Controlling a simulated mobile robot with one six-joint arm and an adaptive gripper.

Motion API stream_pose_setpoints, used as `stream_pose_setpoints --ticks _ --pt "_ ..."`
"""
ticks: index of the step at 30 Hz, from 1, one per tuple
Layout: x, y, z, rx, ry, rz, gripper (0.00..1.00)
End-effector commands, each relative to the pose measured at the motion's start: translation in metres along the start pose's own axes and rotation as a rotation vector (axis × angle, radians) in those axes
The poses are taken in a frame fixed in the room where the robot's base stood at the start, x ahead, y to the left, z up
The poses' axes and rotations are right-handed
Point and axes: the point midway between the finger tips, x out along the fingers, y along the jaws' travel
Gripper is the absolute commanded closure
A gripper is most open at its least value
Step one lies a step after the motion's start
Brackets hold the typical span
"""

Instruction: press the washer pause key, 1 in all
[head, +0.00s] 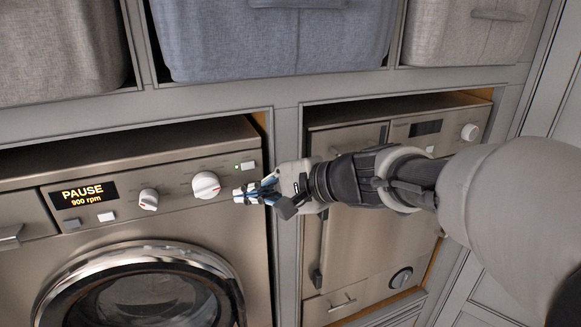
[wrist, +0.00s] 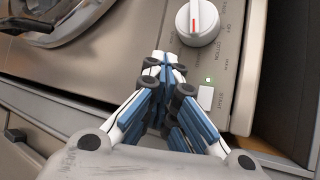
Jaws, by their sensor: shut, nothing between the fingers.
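The washer (head: 200,230) stands at the left in the head view. Its dark display (head: 84,194) reads "PAUSE 900 rpm". A white key (head: 247,166) with a small lit green light beside it sits at the panel's right end. The key also shows in the wrist view (wrist: 206,97), to the right of my fingers; its small label is too blurred to read. My gripper (head: 240,195) is shut and empty in front of the washer's right side, below that key in the head view. In the wrist view its fingertips (wrist: 165,60) are together, apart from the key.
A large white dial (head: 206,185) and a smaller one (head: 148,199) are left of the key. A grey key (head: 71,223) and another white key (head: 107,216) sit under the display. A second appliance (head: 370,230) is behind my arm. Fabric bins (head: 270,45) fill the shelf above.

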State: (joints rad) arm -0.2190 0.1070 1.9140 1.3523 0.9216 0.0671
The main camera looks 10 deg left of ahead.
Motion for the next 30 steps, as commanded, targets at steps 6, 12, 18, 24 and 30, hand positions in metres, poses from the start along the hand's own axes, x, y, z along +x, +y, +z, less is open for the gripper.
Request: stream_pose_setpoints --ticks 6,12,18,24,30 --pt "0.000 0.000 0.000 0.000 0.001 0.000 1.00" --pt "-0.004 0.004 0.003 0.000 0.001 -0.001 1.00" --pt "-0.010 0.009 0.007 0.000 0.001 -0.001 1.00" --pt "-0.011 0.008 0.008 0.000 0.001 0.000 1.00" --pt "-0.015 0.011 0.011 -0.001 0.001 -0.002 1.00"
